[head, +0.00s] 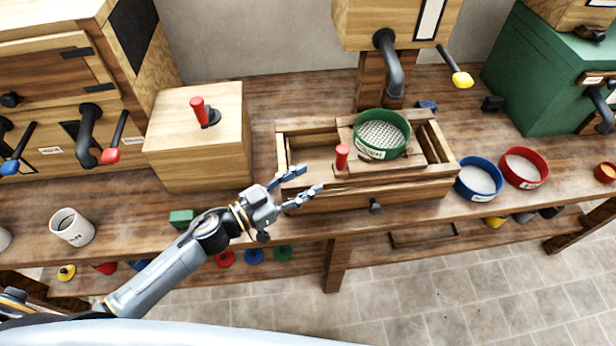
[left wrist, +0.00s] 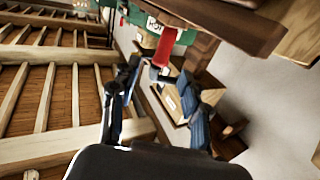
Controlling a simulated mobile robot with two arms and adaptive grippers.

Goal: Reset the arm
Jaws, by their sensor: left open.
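My left arm (head: 165,280) reaches in from the lower left of the head view. My left gripper (head: 303,187) is open and empty at the front left of the wooden sifter box. Its fingers (left wrist: 160,85) also show spread apart in the left wrist view. A red handle (head: 342,156) stands on the box just beyond the fingertips, apart from them. It also shows in the left wrist view (left wrist: 165,46). A green sieve (head: 382,134) rests on the box's top board. My right gripper is in neither view.
A wooden block with a red lever (head: 200,108) stands left of the box. Blue (head: 479,179) and red (head: 525,167) bowls stand to the right. A white mug (head: 71,227) and a small green block (head: 182,218) are near the bench's front edge. A spout (head: 390,65) hangs behind.

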